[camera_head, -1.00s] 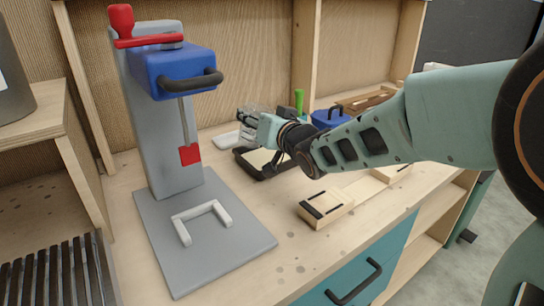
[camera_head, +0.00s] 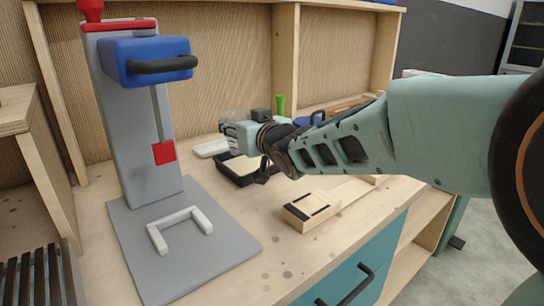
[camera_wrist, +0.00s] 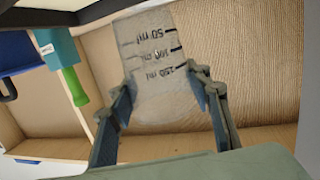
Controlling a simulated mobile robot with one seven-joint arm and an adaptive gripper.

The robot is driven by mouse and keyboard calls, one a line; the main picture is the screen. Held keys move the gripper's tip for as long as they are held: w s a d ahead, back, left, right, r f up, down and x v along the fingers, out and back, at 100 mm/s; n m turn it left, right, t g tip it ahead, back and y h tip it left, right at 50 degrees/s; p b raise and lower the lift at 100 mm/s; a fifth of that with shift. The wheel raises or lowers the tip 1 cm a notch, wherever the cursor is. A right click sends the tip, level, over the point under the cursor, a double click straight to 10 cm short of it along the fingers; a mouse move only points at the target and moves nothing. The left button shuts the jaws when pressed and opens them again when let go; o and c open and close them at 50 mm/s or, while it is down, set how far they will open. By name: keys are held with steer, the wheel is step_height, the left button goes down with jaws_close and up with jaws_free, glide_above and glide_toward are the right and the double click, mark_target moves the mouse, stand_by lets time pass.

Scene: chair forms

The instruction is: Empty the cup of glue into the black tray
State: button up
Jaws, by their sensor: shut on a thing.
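The clear cup (camera_wrist: 150,50) has dark volume marks and sits between the two fingers of my gripper (camera_wrist: 160,100) in the wrist view. My gripper is shut on it. In the head view the cup (camera_head: 232,115) is small and partly hidden by my gripper (camera_head: 232,131). I cannot tell how much glue it holds. The black tray (camera_head: 243,181) lies on the bench just below my gripper, with a pale surface inside and part of it hidden by my arm. A tray-like dark edge with a pale area also shows at the top left of the wrist view.
A grey press stand (camera_head: 135,130) with a blue head (camera_head: 148,60) stands left of the tray. A wooden block (camera_head: 311,210) lies in front on the bench. A green handle (camera_head: 281,104) and a wooden back wall (camera_head: 225,60) are behind my gripper.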

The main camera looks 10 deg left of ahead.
step_height(320, 180, up, 5)
steer(key=p, duration=0.4)
steer(key=shift+p, duration=0.35)
